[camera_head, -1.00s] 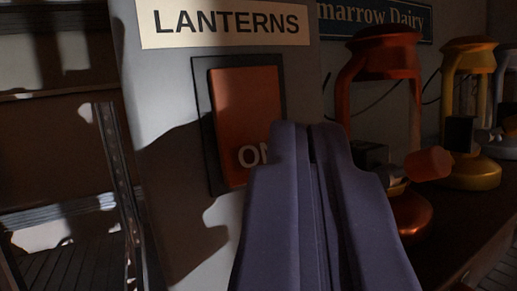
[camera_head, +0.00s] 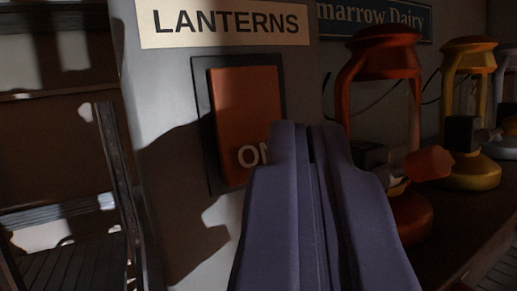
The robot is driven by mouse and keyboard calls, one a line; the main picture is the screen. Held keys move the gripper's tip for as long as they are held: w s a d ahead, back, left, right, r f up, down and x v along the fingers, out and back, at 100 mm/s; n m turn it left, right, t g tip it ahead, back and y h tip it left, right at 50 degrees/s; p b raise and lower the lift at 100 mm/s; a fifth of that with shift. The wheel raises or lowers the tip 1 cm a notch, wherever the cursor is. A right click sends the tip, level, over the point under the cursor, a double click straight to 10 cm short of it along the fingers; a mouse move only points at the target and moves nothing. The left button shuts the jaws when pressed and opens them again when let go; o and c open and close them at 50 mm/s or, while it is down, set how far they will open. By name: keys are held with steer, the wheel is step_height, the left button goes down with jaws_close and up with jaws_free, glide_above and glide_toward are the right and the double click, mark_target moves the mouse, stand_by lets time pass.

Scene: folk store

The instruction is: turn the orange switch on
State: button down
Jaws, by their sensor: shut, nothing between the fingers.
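The orange switch (camera_head: 245,115) is a tall rocker plate in a dark frame (camera_head: 204,125) on a grey panel. "ON" is printed in pale letters at its lower end, and the last letter is partly hidden by my gripper. A sign reading "LANTERNS" (camera_head: 230,22) is above it. My gripper (camera_head: 303,130) is shut and empty. Its fingertips overlap the lower right edge of the switch in the picture; I cannot tell whether they touch it.
An orange lantern (camera_head: 384,48) with an orange knob (camera_head: 429,163) stands close to the right of my gripper. A yellow lantern (camera_head: 470,175) and a grey one (camera_head: 505,148) stand beyond. Dark shelves (camera_head: 50,130) are at the left.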

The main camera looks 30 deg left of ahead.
stand_by(0.3)
steer(key=shift+w+a, duration=0.3)
steer(key=shift+a, duration=0.05)
steer(key=shift+w+a, duration=0.2)
steer(key=shift+a, duration=0.1)
stand_by(0.7)
steer(key=shift+s+d, duration=0.1)
steer(key=shift+d, duration=0.05)
steer(key=shift+s+d+b, duration=0.4)
steer(key=shift+d+b, duration=0.15)
steer(key=shift+b, duration=0.25)
